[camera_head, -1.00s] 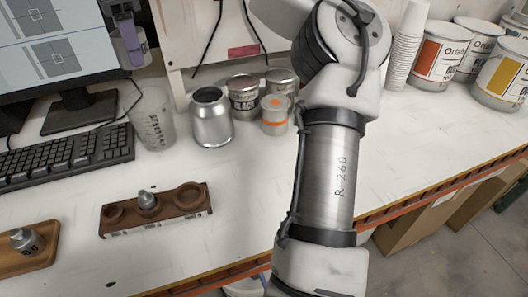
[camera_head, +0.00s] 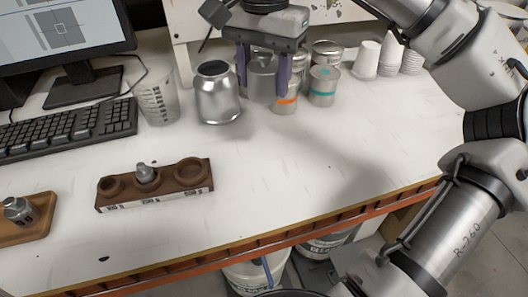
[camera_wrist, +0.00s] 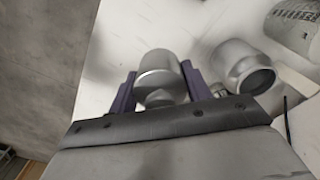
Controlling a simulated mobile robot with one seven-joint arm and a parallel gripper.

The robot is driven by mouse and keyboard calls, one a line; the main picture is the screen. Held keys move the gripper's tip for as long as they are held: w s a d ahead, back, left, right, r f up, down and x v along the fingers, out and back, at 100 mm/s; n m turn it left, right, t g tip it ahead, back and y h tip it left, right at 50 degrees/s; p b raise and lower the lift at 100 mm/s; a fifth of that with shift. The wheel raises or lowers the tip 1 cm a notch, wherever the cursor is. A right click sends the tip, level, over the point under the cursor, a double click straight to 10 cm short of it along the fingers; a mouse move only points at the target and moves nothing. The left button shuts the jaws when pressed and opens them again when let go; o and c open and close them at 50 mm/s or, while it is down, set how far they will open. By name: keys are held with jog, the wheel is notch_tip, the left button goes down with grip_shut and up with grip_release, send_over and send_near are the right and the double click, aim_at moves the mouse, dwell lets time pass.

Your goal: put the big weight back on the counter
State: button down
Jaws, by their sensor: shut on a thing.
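My gripper (camera_head: 262,84) is shut on the big weight (camera_head: 262,80), a grey metal cylinder between its two purple fingers. The gripper holds it over the back part of the white counter (camera_head: 270,170), in front of the small cans; its height above the counter is hard to tell. In the wrist view the weight (camera_wrist: 158,75) shows between the fingers, with its knob towards the gripper. A brown wooden holder (camera_head: 152,189) has three round places. A smaller weight (camera_head: 146,172) sits in the middle one, and the two outer ones are empty.
A silver canister (camera_head: 219,95) stands just left of my gripper, also in the wrist view (camera_wrist: 245,70). Small cans (camera_head: 324,86) and paper cups (camera_head: 367,60) stand behind. A wooden tray (camera_head: 35,232) holds another weight (camera_head: 17,209). The counter's middle is clear.

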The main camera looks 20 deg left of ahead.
aim_at(264, 98)
notch_tip(264, 98, down, 16)
jog(key=shift+f+p, duration=0.25)
jog(key=shift+p, duration=0.4)
jog(key=shift+f, duration=0.15)
jog(key=c, duration=0.7)
grip_release()
jog(key=shift+o, duration=0.2)
notch_tip(264, 98, up, 12)
jog(key=shift+r+b, duration=0.15)
jog(key=shift+b, duration=0.35)
jog(key=shift+r, duration=0.1)
